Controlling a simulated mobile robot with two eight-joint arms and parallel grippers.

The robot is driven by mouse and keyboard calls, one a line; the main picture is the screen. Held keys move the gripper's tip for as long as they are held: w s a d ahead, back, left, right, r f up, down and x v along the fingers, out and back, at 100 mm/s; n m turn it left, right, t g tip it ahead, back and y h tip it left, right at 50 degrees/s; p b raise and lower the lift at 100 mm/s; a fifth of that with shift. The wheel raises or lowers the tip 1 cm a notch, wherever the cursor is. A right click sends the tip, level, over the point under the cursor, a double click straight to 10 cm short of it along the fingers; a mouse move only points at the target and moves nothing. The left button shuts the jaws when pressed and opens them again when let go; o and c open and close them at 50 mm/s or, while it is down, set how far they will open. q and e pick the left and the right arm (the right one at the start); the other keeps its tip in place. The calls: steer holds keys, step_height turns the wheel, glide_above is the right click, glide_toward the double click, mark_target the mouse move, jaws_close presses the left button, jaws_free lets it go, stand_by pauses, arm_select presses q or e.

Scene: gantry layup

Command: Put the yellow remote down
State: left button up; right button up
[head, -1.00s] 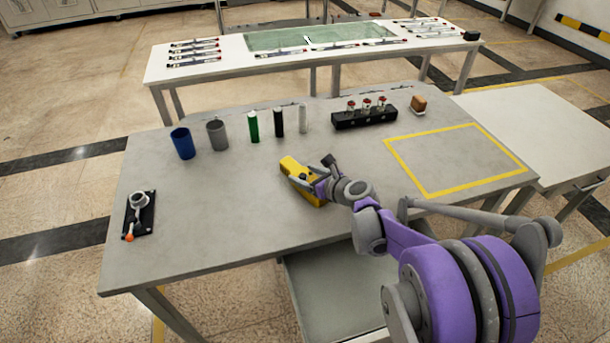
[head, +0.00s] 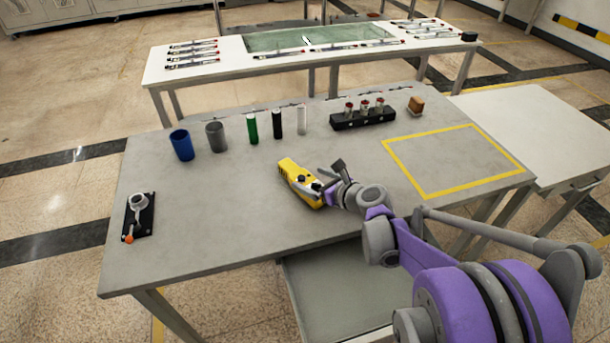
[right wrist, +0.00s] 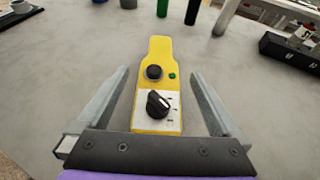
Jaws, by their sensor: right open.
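The yellow remote (head: 291,172) lies on the grey table (head: 220,230), near the middle. In the right wrist view the remote (right wrist: 158,70) shows its black knobs and a small green button face up. My right gripper (head: 322,183) is at the remote's near end. In the right wrist view my right gripper (right wrist: 160,85) is open, with one finger on each side of the remote and a gap to both. My left gripper is not in view.
A blue cup (head: 182,145), a grey cup (head: 216,136) and several upright cylinders stand behind the remote. A black rack (head: 363,119) and a brown-topped block (head: 416,105) are at the back right. The yellow-outlined area (head: 455,160) is empty.

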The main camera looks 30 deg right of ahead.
steer(key=p+v, duration=0.1)
steer(key=v, duration=0.6)
steer(key=shift+s+r, duration=0.1)
steer(key=shift+s, duration=0.25)
steer(key=s+a+f+n+g, duration=0.1)
steer(key=a+n, duration=0.1)
steer(key=s+a+n, duration=0.1)
steer(key=a+n, duration=0.2)
steer(key=s+a+f+n+g+y, duration=0.1)
steer(key=a+n, duration=0.2)
steer(key=shift+s+a+f+g, duration=0.15)
steer(key=shift+f+g, duration=0.15)
steer(key=s+a+f+n+g+h, duration=0.1)
steer(key=s+a+f+n+g, duration=0.2)
steer(key=s+n, duration=0.5)
steer(key=s+a+f+n+g+h, duration=0.2)
steer(key=s+a+n, duration=0.3)
steer(key=n, duration=1.3)
steer(key=shift+s+f+g, duration=0.4)
steer(key=shift+s+f, duration=0.05)
steer(key=shift+s, duration=1.3)
steer(key=shift+a, duration=0.1)
